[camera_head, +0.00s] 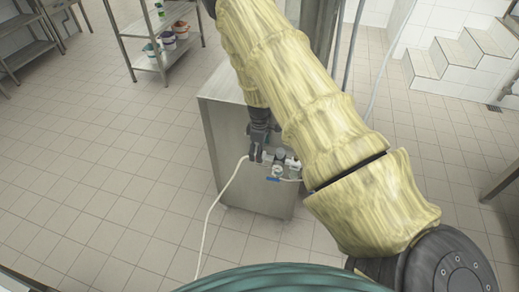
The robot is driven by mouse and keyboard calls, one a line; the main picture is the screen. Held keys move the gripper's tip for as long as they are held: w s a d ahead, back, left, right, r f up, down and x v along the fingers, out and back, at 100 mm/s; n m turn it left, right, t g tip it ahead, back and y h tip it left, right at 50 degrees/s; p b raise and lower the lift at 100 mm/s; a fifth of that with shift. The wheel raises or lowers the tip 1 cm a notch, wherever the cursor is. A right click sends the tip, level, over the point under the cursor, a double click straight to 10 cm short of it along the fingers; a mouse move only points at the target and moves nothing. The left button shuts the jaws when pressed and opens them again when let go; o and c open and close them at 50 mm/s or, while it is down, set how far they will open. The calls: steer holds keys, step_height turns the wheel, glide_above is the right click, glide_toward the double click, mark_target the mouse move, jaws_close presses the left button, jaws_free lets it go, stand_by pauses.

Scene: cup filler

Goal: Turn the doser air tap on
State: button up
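The doser air tap is part of a small cluster of fittings on the side of a steel cabinet (222,142). A small blue lever (273,179) shows at the lower front of the cluster, below a round white gauge-like part (278,171). I cannot tell for sure whether this lever is the air tap, or whether it is on or off. My gripper (256,157), dark and small in view, points down at the left end of the fittings, up and left of the blue lever. Its fingertips are too small to show whether they are apart or touching anything.
A pale hose (213,205) runs from the fittings down to the left across the floor. My sleeved arm hides part of the cabinet's right side. A steel shelf (165,62) with small tubs stands at the back left. The tiled floor (110,170) at left is clear.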

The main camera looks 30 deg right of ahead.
steer(key=c, duration=1)
steer(key=shift+m, duration=0.3)
steer(key=m+b, duration=0.1)
steer(key=m, duration=0.1)
steer(key=m+b, duration=0.1)
steer(key=m, duration=0.1)
steer(key=shift+w+a+f, duration=0.1)
steer(key=shift+w+a, duration=0.1)
steer(key=shift+w, duration=0.2)
steer(key=m, duration=0.2)
steer(key=w+m+b, duration=0.1)
steer(key=m, duration=0.1)
steer(key=shift+b, duration=0.3)
steer(key=shift+w+d+m+b, duration=0.1)
steer(key=shift+w+m+b, duration=0.15)
steer(key=shift+m, duration=1.3)
steer(key=shift+w+d+m+b, duration=0.15)
steer(key=shift+w+m+b, duration=0.1)
steer(key=shift+m, duration=1.35)
steer(key=shift+w+d+m+b, duration=0.1)
steer(key=shift+w+m+b, duration=0.15)
steer(key=shift+m, duration=1.3)
